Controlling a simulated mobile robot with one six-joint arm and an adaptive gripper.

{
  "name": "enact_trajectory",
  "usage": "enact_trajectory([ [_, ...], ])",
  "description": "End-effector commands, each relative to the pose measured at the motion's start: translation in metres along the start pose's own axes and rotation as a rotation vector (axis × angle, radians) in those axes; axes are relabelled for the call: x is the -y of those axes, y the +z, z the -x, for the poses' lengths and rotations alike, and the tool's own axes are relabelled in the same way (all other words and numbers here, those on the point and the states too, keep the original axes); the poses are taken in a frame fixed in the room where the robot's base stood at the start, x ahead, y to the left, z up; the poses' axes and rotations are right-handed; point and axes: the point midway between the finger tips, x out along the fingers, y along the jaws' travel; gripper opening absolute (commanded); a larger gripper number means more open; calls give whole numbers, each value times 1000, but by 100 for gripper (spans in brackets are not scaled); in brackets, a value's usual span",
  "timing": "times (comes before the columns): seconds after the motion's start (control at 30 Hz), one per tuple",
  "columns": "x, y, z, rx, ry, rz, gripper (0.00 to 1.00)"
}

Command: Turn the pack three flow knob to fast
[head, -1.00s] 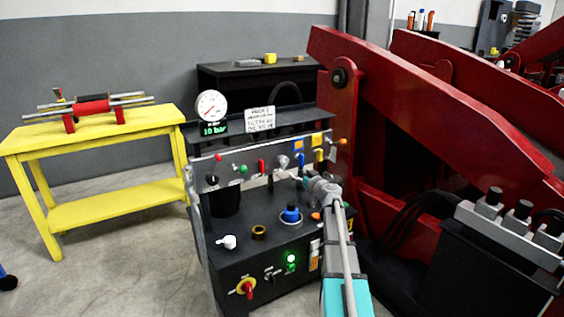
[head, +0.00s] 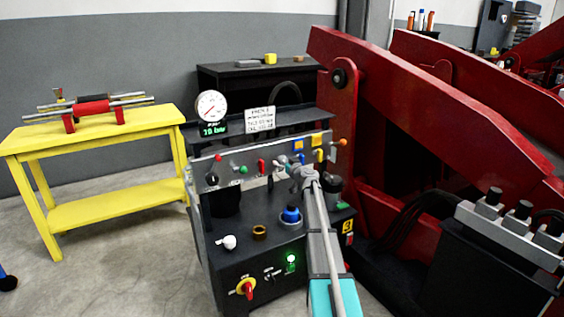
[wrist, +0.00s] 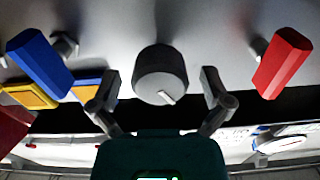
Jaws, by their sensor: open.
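The flow knob (wrist: 160,75) is a dark grey cylinder on the console's light front panel. In the wrist view its white pointer mark runs slantwise on its face. My gripper (wrist: 162,92) is open, with one finger on each side of the knob and a visible gap on both sides. I cannot tell how deep the fingers reach along it. In the head view my gripper (head: 290,170) is at the upper panel and covers the knob. The console carries a yellow 3 label (head: 348,226). No fast or slow marking can be read.
A blue lever (wrist: 40,62) and a red lever (wrist: 283,63) flank the knob in the wrist view. Below the panel are a blue button (head: 290,214) and a red-yellow switch (head: 246,288). A gauge (head: 211,105) stands on top. Red machine arms (head: 430,110) rise at the right.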

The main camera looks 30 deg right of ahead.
Motion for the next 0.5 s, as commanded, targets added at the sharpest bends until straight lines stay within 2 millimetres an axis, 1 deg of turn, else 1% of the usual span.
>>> enact_trajectory([
  [0.03,-1,0,-6,0,0,0,99],
  [0.13,0,0,-11,0,0,0,99],
  [0.5,0,0,-13,0,0,0,99],
])
